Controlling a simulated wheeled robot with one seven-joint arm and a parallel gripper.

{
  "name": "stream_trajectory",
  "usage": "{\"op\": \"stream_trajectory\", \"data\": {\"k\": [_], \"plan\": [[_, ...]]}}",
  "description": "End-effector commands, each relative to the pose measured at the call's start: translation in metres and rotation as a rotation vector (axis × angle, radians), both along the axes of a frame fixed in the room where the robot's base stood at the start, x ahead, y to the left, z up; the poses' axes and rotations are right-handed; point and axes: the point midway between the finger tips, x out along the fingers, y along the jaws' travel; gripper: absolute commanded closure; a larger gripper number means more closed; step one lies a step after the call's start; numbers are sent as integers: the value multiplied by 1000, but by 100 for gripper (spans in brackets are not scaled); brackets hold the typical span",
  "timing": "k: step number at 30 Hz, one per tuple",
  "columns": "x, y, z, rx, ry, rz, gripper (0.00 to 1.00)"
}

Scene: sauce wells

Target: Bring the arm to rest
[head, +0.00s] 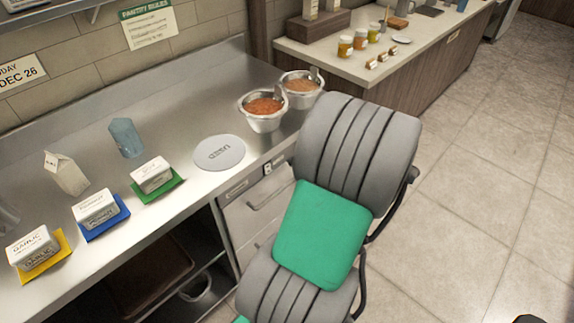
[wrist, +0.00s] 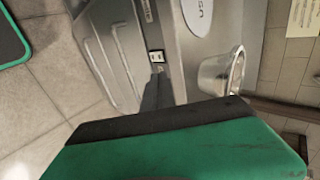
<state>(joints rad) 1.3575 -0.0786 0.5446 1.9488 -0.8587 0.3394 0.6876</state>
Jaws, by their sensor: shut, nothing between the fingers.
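My arm, grey ribbed links with a green panel, stands in front of the counter in the head view. Two steel bowls stand on the counter behind the arm: one with orange-red sauce (head: 264,108) and one with paler orange-brown sauce (head: 300,86). A steel bowl (wrist: 222,72) also shows in the wrist view.
The steel counter (head: 190,195) holds a round grey disc (head: 219,152), a blue cup (head: 126,138), a carton (head: 66,173) and white tubs on green (head: 152,175), blue (head: 96,209) and yellow (head: 33,246) mats. Jars (head: 345,46) stand on a side counter. Floor at right is clear.

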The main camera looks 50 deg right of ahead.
Motion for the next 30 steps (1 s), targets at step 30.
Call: {"op": "stream_trajectory", "data": {"k": [30], "plan": [[-119, 43, -70, -78, 405, 349, 100]]}}
